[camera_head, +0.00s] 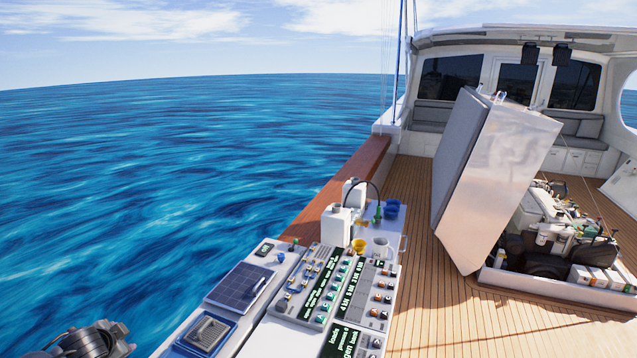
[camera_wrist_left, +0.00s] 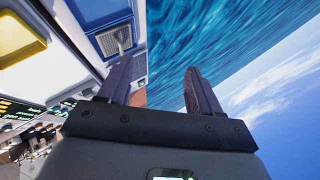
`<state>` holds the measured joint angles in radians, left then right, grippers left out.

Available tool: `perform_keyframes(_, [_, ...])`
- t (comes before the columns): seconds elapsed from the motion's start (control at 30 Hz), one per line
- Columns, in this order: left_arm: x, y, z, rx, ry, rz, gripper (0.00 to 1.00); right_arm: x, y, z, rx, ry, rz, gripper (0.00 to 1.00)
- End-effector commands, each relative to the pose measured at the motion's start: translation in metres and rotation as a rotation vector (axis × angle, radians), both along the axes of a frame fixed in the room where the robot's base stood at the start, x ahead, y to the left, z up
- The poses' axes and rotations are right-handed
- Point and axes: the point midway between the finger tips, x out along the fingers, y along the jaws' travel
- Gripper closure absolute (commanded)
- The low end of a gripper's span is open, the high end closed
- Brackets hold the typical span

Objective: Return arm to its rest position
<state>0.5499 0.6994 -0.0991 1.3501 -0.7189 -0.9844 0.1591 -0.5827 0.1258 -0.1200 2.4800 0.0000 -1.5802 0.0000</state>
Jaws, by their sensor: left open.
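My left gripper (camera_wrist_left: 157,67) is open, its two dark fingers spread apart with nothing between them. In the left wrist view it points out over the edge of the console, with blue water behind the fingers. Part of my left arm (camera_head: 92,342) shows at the bottom left corner of the head view, left of the console and over the water; its fingers cannot be made out there. My right arm and right gripper are in neither view.
A control console (camera_head: 258,334) with switches and green displays stands at the bottom middle. The engine hatch (camera_head: 505,175) is raised beside the open engine bay (camera_head: 560,235). Wooden deck (camera_head: 440,315) lies clear between.

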Motion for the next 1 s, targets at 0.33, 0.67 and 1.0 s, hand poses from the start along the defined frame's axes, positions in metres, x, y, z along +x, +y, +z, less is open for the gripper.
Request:
perform_keyframes(0.33, [-0.067,0.103,0.029,0.027,0.062,0.708,0.36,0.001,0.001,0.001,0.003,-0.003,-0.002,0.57])
perform_keyframes(0.67, [-0.107,-0.003,-0.055,-0.039,0.161,0.619,0.36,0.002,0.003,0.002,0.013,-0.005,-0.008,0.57])
perform_keyframes(1.0, [-0.23,-0.187,-0.141,-0.239,0.282,0.371,0.36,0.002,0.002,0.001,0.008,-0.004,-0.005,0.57])
